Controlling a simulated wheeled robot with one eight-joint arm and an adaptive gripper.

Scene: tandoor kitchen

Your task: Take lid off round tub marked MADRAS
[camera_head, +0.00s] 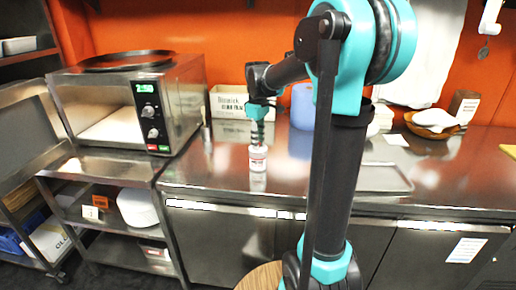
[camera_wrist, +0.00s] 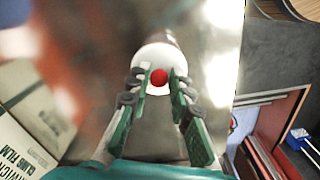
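A small round white tub (camera_head: 258,163) stands upright on the steel counter, with its reflection below it. It carries a label too small to read. Its white lid (camera_wrist: 157,57) shows from above in the wrist view, with a round red knob (camera_wrist: 159,77) in the middle. The lid appears to sit on the tub. My gripper (camera_head: 258,143) points straight down over the tub. The tub's body is mostly hidden under the lid there.
A steel oven (camera_head: 128,105) stands to the left, with a carton (camera_head: 229,103) behind the tub. A blue cylinder (camera_head: 302,107) is at the back, partly behind my arm. A tray (camera_head: 383,180) and a wooden bowl (camera_head: 432,131) lie to the right. The counter around the tub is clear.

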